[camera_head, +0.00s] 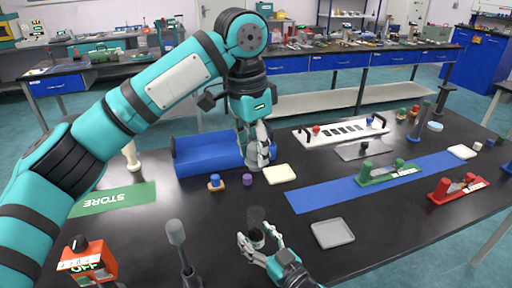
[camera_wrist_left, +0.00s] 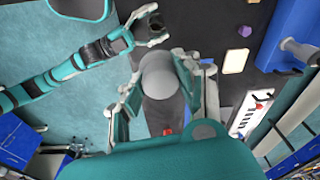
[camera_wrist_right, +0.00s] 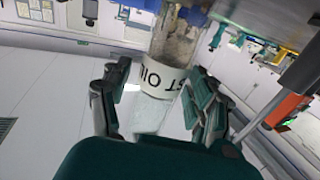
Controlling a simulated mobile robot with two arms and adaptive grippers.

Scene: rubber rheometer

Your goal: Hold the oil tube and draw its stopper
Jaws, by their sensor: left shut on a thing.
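The clear oil tube (camera_wrist_right: 152,112) stands between the fingers of my right gripper (camera_head: 262,243), and its printed label with "OIL" shows in the right wrist view. In the head view the tube's upper part (camera_head: 256,215) looks dark and rises above the fingers. My left gripper (camera_head: 258,160) points down behind the tube, apart from it, in front of the blue cradle. It is shut on a grey round piece (camera_wrist_left: 159,72), which looks like the stopper; the fingers largely hide it in the head view. The right gripper also shows in the left wrist view (camera_wrist_left: 150,24).
The blue cradle (camera_head: 195,155) lies behind the left gripper. A purple piece (camera_head: 247,180), a blue-based knob (camera_head: 215,182) and a cream pad (camera_head: 279,174) are nearby. A grey tray (camera_head: 333,233) lies right of the tube, and a grey-topped post (camera_head: 177,233) stands left.

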